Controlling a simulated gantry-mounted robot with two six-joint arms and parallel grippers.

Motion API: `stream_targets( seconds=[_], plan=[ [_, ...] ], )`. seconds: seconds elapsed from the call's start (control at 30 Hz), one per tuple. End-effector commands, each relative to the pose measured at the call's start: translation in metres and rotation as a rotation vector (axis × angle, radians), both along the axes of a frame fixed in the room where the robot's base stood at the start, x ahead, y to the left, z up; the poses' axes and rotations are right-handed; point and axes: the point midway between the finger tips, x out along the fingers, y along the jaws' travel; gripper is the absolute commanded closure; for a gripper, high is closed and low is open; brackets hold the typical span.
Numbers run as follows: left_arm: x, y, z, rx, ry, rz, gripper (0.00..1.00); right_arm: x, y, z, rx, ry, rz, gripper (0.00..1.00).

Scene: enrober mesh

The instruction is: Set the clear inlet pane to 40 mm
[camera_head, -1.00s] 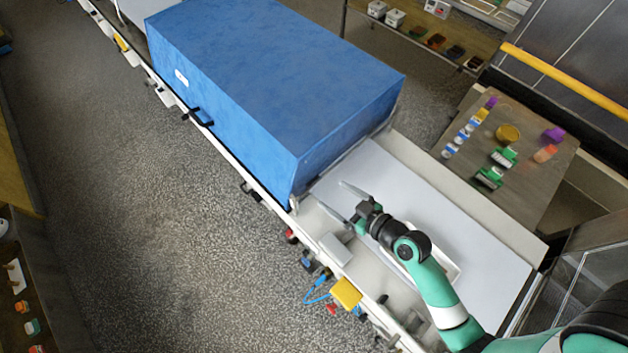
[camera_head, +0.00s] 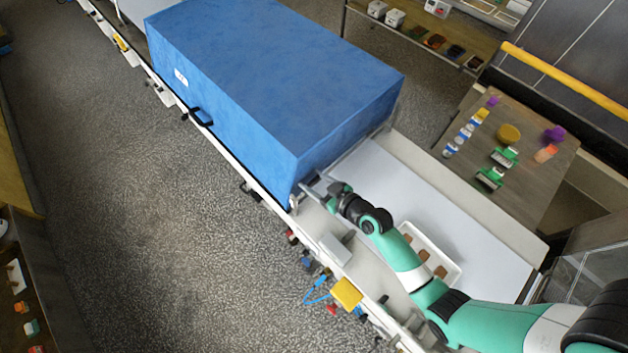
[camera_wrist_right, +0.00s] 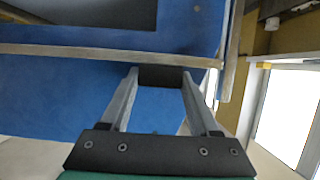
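The clear inlet pane (camera_head: 352,152) shows only faintly, as a thin strip with a pale edge at the near end of the big blue enrober housing (camera_head: 300,90). In the right wrist view a pale horizontal bar (camera_wrist_right: 60,50) crosses in front of the blue housing. My right gripper (camera_head: 317,186) is at the lower left corner of that end. Its two fingers (camera_wrist_right: 160,80) are spread, with a dark block (camera_wrist_right: 160,76) at or just beyond the tips. I cannot tell whether they touch it. I cannot read any height. My left gripper is out of view.
A white tray with brown pieces (camera_head: 447,262) lies on the white belt (camera_head: 485,240) beneath my right arm. A grey box (camera_head: 335,249) and a yellow box (camera_head: 347,293) sit along the near rail. A side table (camera_head: 535,190) holds several small items.

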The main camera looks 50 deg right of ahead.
Motion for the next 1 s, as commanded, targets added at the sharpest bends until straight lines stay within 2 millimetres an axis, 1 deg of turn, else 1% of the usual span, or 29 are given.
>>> stream_targets(
  seconds=[0.03, 0.07, 0.1, 0.17, 0.3, 0.57, 0.73, 1.0],
  plan=[
    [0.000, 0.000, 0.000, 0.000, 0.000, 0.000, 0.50, 0.000, 0.000, 0.000, 0.000, 0.000, 0.000, 0.51],
    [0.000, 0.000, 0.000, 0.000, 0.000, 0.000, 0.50, 0.000, 0.000, 0.000, 0.000, 0.000, 0.000, 0.56],
    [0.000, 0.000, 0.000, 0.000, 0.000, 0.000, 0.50, 0.000, 0.000, 0.000, 0.000, 0.000, 0.000, 0.63],
    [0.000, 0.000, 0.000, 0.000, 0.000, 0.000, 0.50, 0.000, 0.000, 0.000, 0.000, 0.000, 0.000, 0.74],
    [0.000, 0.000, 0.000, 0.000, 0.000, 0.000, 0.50, 0.000, 0.000, 0.000, 0.000, 0.000, 0.000, 0.99],
    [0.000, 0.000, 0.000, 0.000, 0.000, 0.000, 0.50, 0.000, 0.000, 0.001, 0.000, 0.000, 0.000, 1.00],
    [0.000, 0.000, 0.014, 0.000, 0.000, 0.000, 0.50, 0.000, 0.000, 0.020, 0.000, -0.001, 0.000, 1.00],
    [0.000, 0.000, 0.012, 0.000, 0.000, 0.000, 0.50, 0.001, 0.000, 0.021, 0.001, -0.007, 0.000, 1.00]
  ],
)
